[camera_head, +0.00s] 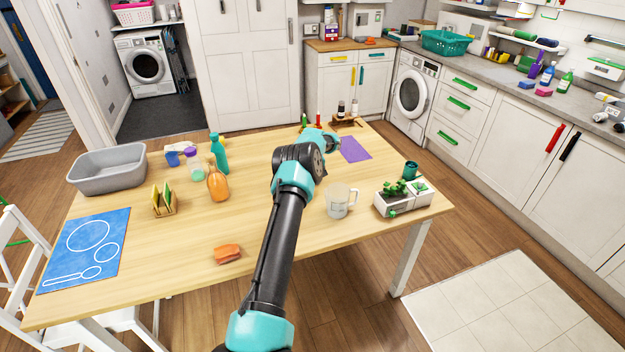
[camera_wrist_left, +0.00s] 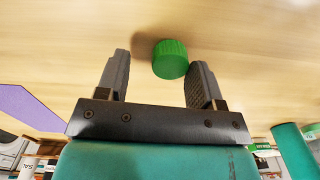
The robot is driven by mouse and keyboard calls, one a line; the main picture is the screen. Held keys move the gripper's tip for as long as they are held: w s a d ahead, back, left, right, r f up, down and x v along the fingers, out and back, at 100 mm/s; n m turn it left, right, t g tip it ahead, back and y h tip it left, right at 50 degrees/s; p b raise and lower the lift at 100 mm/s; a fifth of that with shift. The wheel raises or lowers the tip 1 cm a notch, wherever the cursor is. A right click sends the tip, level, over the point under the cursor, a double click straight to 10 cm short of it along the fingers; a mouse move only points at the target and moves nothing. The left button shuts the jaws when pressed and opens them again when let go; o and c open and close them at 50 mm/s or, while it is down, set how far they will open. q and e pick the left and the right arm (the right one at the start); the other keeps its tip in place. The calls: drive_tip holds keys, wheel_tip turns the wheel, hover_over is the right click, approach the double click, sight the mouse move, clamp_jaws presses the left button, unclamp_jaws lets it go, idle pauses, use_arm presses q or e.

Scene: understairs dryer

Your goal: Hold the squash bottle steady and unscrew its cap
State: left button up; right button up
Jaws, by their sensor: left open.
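The orange squash bottle (camera_head: 217,185) stands upright on the table left of my left arm in the head view. Its neck looks uncovered, though it is small there. A green cap (camera_wrist_left: 170,60) sits on the wood tabletop in the left wrist view, apart from any bottle. My left gripper (camera_wrist_left: 160,62) is open, with its fingers on either side of the cap; I cannot tell whether either touches it. In the head view my arm hides the cap and the fingertips. My right gripper is not in view.
A teal bottle (camera_head: 219,152) stands just behind the orange one. A purple mat (camera_head: 355,149) lies to the right of my gripper. A glass mug (camera_head: 341,200) and a white planter (camera_head: 403,197) stand at right. The table's left-front area holds a blue mat (camera_head: 85,250).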

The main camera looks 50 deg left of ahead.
use_arm(q)
wheel_tip(320, 180, up, 11)
idle(0.4)
idle(0.5)
